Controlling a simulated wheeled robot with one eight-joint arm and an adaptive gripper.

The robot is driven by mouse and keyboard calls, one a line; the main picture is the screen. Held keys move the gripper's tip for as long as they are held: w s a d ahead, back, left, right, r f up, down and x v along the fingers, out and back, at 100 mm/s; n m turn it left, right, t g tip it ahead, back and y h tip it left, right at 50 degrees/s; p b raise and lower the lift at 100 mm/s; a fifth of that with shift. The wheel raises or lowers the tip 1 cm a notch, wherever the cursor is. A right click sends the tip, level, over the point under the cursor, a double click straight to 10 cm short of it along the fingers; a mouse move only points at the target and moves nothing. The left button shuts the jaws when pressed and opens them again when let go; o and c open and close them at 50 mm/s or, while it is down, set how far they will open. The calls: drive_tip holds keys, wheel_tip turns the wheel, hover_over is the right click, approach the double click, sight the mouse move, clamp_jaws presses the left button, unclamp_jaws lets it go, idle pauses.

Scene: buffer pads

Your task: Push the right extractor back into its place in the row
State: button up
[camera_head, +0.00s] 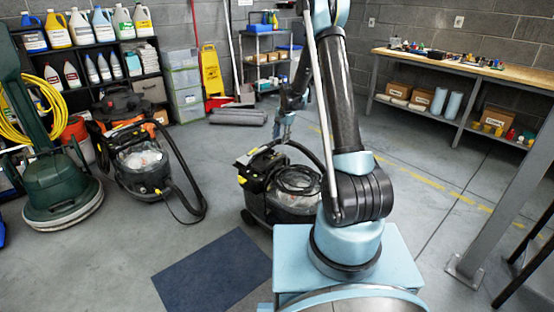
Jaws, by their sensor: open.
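The right extractor (290,205), black with yellow parts, a clear tank and a coiled dark hose on top, stands on the floor at the middle, right of a dark blue floor pad (214,274). My arm's column hides part of its right side. My gripper (280,136) is small in the view, just above and behind the extractor's top. It is open; whether it touches the extractor or hose I cannot tell.
A green floor machine (62,195) with a yellow cord stands far left. A workbench (470,66) and grey post (505,160) are at right. Floor between the extractors is open.

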sight(277, 157)
drive_tip(key=f, duration=0.4)
drive_tip(key=w+a+f, duration=0.1)
drive_tip(key=f, duration=0.4)
drive_tip(key=a+f, duration=0.1)
drive_tip(key=f, duration=0.3)
drive_tip(key=shift+w+f, duration=0.25)
drive_tip(key=shift+w, duration=0.1)
drive_tip(key=shift+c, duration=0.3)
clamp_jaws()
